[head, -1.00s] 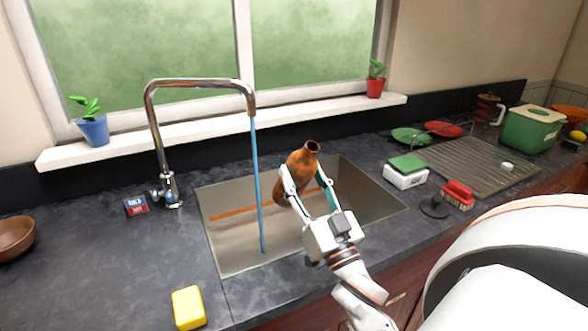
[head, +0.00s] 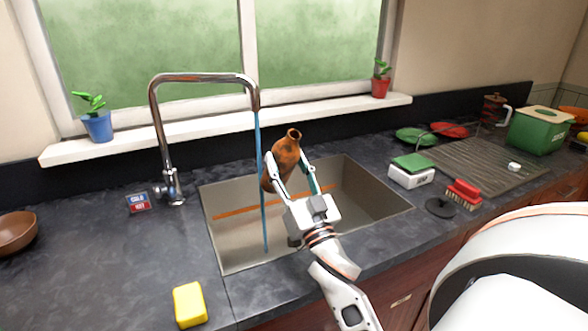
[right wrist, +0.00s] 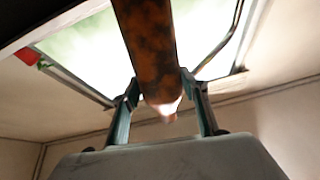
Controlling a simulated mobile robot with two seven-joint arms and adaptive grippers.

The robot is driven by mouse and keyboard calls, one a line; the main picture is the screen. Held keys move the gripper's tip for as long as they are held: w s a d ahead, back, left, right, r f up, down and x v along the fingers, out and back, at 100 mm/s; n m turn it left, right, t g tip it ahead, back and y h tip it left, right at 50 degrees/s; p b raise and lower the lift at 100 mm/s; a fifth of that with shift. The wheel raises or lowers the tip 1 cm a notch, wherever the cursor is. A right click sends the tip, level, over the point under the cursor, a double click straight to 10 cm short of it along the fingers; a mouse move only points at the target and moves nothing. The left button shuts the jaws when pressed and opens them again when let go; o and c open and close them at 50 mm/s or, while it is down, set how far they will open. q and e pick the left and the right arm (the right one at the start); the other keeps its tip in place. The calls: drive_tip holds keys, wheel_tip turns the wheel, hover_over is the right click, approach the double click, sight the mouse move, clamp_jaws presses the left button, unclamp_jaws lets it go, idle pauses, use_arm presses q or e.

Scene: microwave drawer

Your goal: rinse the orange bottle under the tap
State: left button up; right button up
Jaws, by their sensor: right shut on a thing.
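The orange bottle (head: 286,158) is mottled with dark patches and tilted, its open neck up and to the right. My right gripper (head: 291,183) is shut on the bottle and holds it above the sink (head: 375,209). In the right wrist view, the bottle (right wrist: 146,45) stands between the two fingers (right wrist: 160,98). The chrome tap (head: 205,78) is running. Its blue stream (head: 261,190) falls into the sink just left of the bottle, close to its lower end; I cannot tell whether they touch. My left gripper is not in view.
A brown bowl (head: 16,233) is at the far left. Right of the sink are a scale (head: 411,171), a red brush (head: 463,193) and a black plug (head: 440,207). Counter left of the sink is mostly clear.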

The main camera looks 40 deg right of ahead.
drive_tip(key=shift+w+f+b, duration=0.15)
drive_tip(key=shift+w+b, duration=0.1)
drive_tip(key=shift+w, duration=0.35)
drive_tip(key=shift+w+f+b, duration=0.15)
drive_tip(key=shift+w+b, duration=0.05)
drive_tip(key=shift+w, duration=0.4)
drive_tip(key=shift+w+f, duration=0.15)
drive_tip(key=shift+w, duration=0.85)
drive_tip(key=shift+w+f, duration=0.15)
drive_tip(key=shift+w, duration=0.85)
drive_tip(key=shift+d, duration=0.15)
drive_tip(key=shift+d, duration=0.5)
drive_tip(key=shift+a, duration=0.2)
